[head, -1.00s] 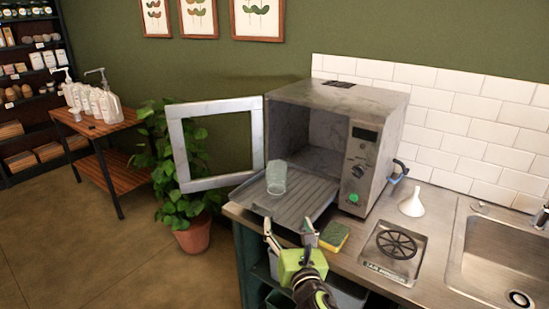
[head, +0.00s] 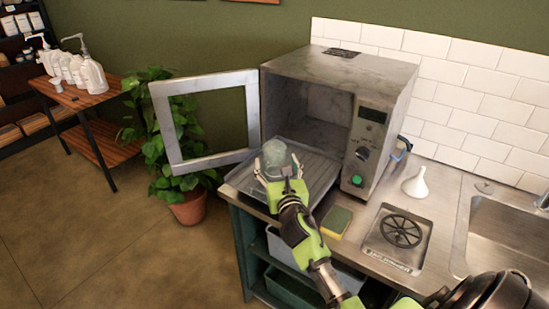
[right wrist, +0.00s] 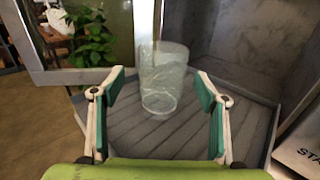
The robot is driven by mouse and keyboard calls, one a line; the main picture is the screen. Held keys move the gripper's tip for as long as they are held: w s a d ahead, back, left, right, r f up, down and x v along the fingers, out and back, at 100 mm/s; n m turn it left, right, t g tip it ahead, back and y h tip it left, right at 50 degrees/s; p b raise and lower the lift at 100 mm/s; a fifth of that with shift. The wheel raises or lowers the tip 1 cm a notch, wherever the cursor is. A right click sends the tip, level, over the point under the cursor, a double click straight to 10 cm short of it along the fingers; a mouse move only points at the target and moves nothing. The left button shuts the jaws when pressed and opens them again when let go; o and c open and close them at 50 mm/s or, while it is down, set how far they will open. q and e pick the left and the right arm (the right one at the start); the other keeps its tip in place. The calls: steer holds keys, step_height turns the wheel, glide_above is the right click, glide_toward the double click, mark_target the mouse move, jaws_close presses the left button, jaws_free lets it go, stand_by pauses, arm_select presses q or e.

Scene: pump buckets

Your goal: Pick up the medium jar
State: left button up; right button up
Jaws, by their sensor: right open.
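The medium jar is a clear jar (head: 277,153) standing on the grey ribbed tray (head: 318,172) that juts out of the open steel machine. My right gripper (head: 279,172) is open, just in front of the jar in the head view, and partly hides it. In the right wrist view the jar (right wrist: 164,82) stands upright between and beyond the two fingertips (right wrist: 161,88). I cannot tell whether a finger touches it. My left gripper is not in view.
The steel machine (head: 388,88) has its framed door (head: 160,125) swung open to the left. A sponge (head: 337,220), a white funnel (head: 416,184), a round-grid drain (head: 401,231) and a sink (head: 505,235) are to the right. A potted plant (head: 187,208) stands behind the door.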

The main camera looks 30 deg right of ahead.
steer(key=shift+w+d+r, duration=0.2)
steer(key=shift+w+r, duration=0.05)
steer(key=shift+w, duration=0.05)
steer(key=x, duration=0.2)
steer(key=p+x, duration=0.1)
steer(key=x, duration=0.1)
steer(key=shift+d+f, duration=0.15)
steer(key=shift+f, duration=0.15)
steer(key=shift+s+r, duration=0.1)
steer(key=c, duration=1.3)
